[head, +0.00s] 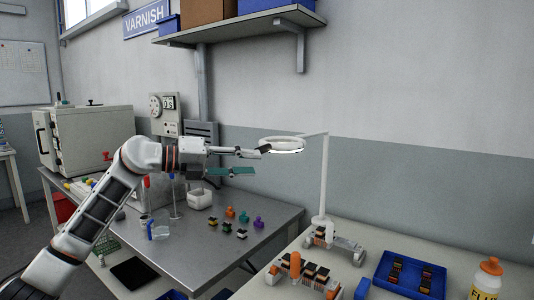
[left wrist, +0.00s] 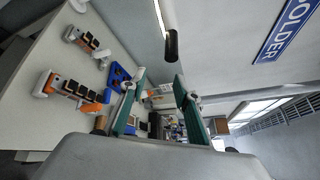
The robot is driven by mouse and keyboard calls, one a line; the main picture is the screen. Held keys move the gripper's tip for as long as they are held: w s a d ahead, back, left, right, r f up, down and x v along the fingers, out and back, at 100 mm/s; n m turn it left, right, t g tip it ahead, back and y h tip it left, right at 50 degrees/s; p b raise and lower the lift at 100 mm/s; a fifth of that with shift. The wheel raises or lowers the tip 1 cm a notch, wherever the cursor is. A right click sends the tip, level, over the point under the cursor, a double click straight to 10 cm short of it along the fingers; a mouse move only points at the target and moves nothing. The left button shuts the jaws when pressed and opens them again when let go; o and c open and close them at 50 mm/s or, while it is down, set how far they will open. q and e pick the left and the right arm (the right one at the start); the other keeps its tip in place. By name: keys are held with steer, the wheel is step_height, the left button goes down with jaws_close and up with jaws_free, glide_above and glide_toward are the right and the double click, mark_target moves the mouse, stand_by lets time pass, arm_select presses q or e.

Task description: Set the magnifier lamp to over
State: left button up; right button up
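The magnifier lamp's white ring head (head: 283,145) hangs level from a thin arm on a white post (head: 323,180) that stands on the right bench. A short dark handle (head: 264,149) sticks out from the ring toward my left gripper (head: 246,161). The gripper is open, with green-faced fingers. In the left wrist view, my gripper (left wrist: 160,84) has its fingers spread, and the dark handle end (left wrist: 171,46) shows just beyond the fingertips. I cannot tell whether a finger touches it. My right gripper is not in view.
Small coloured parts (head: 240,220) and a white bowl (head: 202,198) stand on the metal table (head: 275,215). A shelf (head: 240,25) overhangs behind.

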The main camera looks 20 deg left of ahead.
mark_target(261, 150)
arm_select(q)
steer(key=a+r+y, duration=0.2)
steer(key=a+r, duration=0.1)
steer(key=r, duration=0.1)
steer(key=shift+t, duration=0.4)
steer(key=shift+w+a+x, duration=0.1)
steer(key=shift+a+x, duration=0.05)
steer(key=shift+x, duration=1.9)
steer(key=shift+w+a+x, duration=0.1)
steer(key=shift+w+x, duration=0.05)
steer(key=shift+x, duration=1.9)
jaws_close()
